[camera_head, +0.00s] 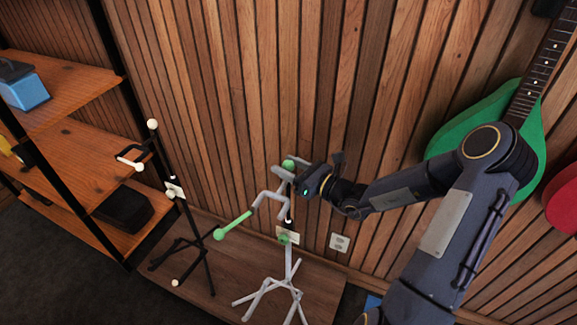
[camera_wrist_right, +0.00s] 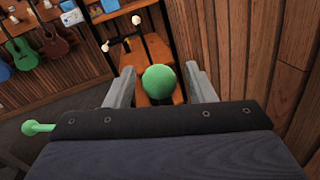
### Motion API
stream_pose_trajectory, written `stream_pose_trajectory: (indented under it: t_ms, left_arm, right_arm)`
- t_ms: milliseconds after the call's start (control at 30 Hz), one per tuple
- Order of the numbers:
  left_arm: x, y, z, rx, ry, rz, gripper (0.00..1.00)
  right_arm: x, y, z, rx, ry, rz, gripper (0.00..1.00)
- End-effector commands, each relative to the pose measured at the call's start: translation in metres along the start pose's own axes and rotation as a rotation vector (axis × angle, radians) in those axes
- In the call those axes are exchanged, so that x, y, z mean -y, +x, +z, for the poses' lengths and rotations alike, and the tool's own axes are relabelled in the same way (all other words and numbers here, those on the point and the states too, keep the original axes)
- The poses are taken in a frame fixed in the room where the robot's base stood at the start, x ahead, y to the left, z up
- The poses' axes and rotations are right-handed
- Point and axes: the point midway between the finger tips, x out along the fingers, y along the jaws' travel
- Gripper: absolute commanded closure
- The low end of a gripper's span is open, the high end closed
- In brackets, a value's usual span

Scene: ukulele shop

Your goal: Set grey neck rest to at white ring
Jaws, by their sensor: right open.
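A grey stand (camera_head: 288,268) with green ends stands on the low wooden platform. Its grey neck rest (camera_head: 268,198) sticks out to the left near the top, with a long green end (camera_head: 233,225). A small white ring (camera_head: 289,221) shows on the post below the neck rest, above a label card. My right gripper (camera_head: 289,170) is open at the top of the stand, by a green ball (camera_head: 288,164). In the right wrist view the green ball (camera_wrist_right: 158,82) appears between the two spread fingers; contact cannot be told. My left gripper is not in view.
A black stand (camera_head: 190,215) with white ends stands to the left on the platform (camera_head: 325,280). Wooden shelves (camera_head: 75,150) hold a blue box (camera_head: 25,92). The slatted wall is close behind. A green ukulele (camera_head: 460,135) hangs at right, near my right arm.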

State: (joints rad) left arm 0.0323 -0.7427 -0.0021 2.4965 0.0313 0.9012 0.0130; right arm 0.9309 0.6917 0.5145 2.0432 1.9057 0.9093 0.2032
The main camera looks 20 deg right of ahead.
Motion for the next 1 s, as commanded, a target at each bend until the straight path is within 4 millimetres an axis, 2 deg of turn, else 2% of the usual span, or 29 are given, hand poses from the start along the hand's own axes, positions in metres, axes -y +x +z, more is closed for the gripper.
stream_pose_trajectory:
  t_ms: [167,400,600,1000]
  left_arm:
    - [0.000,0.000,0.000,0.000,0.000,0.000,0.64]
    - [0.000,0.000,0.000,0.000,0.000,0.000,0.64]
    - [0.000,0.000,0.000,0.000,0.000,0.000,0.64]
    - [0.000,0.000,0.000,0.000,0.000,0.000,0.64]
  right_arm:
    - [0.001,-0.013,0.000,-0.001,-0.002,-0.003,0.50]
    - [0.001,-0.054,0.000,-0.002,-0.001,-0.004,0.50]
    - [0.001,-0.075,0.000,-0.001,0.000,-0.002,0.50]
    - [0.000,-0.078,0.000,0.000,0.000,0.000,0.50]
